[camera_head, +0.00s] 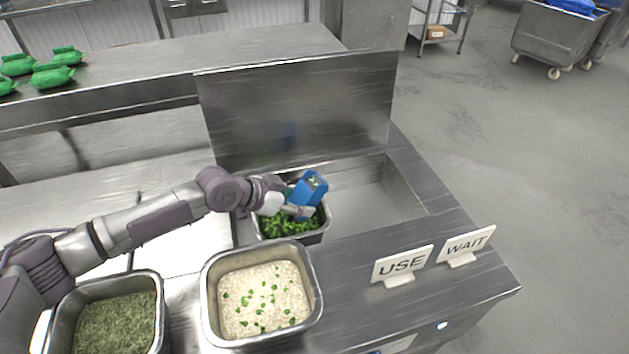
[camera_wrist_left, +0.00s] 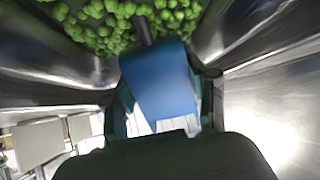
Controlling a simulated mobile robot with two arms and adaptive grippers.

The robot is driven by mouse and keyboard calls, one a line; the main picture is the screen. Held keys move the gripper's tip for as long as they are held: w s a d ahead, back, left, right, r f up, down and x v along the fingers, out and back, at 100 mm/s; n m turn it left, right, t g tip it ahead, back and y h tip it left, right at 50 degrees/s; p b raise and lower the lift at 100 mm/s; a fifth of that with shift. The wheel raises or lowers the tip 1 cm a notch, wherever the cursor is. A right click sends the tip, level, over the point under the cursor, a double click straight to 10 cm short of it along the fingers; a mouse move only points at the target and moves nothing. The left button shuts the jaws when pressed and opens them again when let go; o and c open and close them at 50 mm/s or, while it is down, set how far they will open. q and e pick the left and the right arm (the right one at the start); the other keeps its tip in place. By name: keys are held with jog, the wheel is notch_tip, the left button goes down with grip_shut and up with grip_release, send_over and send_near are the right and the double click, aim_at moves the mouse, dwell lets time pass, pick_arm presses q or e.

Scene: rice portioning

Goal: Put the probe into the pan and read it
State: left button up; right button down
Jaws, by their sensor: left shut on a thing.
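My left gripper (camera_head: 296,205) is shut on the blue probe (camera_head: 311,188). In the left wrist view the probe (camera_wrist_left: 160,80) sits between the fingers, and its dark stem points at green pieces (camera_wrist_left: 120,18). The gripper is over a steel pan (camera_head: 311,236) of green vegetables, beside the raised steel panel. I cannot tell how deep the probe's tip is, or whether it touches the food. The probe's reading does not show. A second pan (camera_head: 208,306) holds pale rice with green bits. My right gripper is not in view.
A pan of dark green herbs (camera_head: 152,345) stands at front left. White USE (camera_head: 402,264) and WAIT (camera_head: 466,246) signs stand on the counter at right. The upright steel panel (camera_head: 300,110) rises behind the pan. An empty well (camera_head: 365,205) lies to the right.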

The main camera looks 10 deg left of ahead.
pick_arm(q)
jog(key=shift+r, duration=0.1)
notch_tip(320, 180, up, 12)
jog(key=p, duration=1)
jog(key=shift+p, duration=0.3)
jog(key=shift+r, duration=0.15)
